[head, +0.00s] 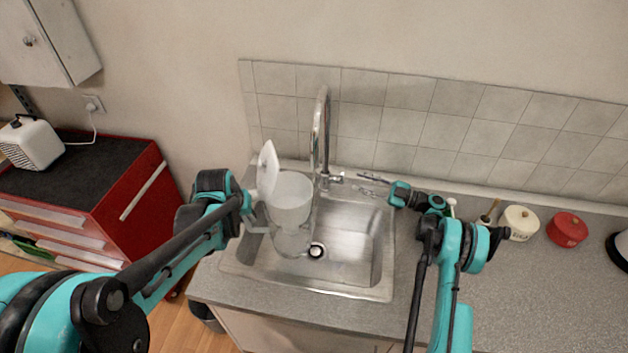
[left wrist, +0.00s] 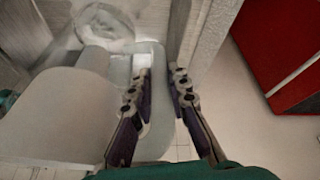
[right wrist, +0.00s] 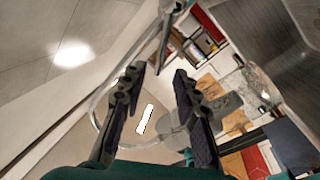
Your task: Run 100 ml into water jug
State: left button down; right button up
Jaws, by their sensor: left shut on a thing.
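The translucent white water jug (head: 292,200) is held upright over the sink (head: 345,270), beneath the tap spout; its lid (head: 268,168) stands raised. My left gripper (head: 262,208) is shut on the jug at its left side, where the handle is. The jug fills much of the left wrist view (left wrist: 62,115), left of the fingers. The chrome tap (head: 319,125) arches up behind the jug, with a small lever (head: 336,178) at its base. My right gripper (head: 372,187) is open and empty, just right of the lever. I cannot make out running water or a water level.
The grey worktop (head: 540,290) is mostly clear at the right. A cream pot (head: 519,222) and a red pot (head: 567,229) stand near the wall. A red drawer cabinet (head: 120,200) stands left of the sink. The tiled wall (head: 450,120) closes off the back.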

jog(key=c, duration=0.5)
jog(key=shift+w+a+f, duration=0.1)
jog(key=shift+a+f, duration=0.15)
jog(key=shift+a, duration=0.1)
grip_shut()
jog(key=s+a+f+n+h, duration=0.5)
jog(key=a+f+h, duration=0.3)
jog(key=h, duration=0.4)
jog(key=s+d+r+n+t+h, duration=0.1)
jog(key=s+r+n+t+h, duration=0.5)
jog(key=s+r+n, duration=0.65)
jog(key=m, duration=0.1)
send_near(342, 176)
notch_tip(342, 176, down, 4)
jog(key=w, duration=0.2)
pick_arm(q)
jog(key=shift+s+a, duration=0.4)
jog(key=shift+a, duration=0.25)
jog(key=shift+s+a, duration=0.35)
jog(key=shift+a, duration=0.3)
pick_arm(e)
jog(key=shift+w+r, duration=0.3)
jog(key=shift+w, duration=0.45)
jog(key=shift+w+r, duration=0.25)
jog(key=shift+w, duration=0.55)
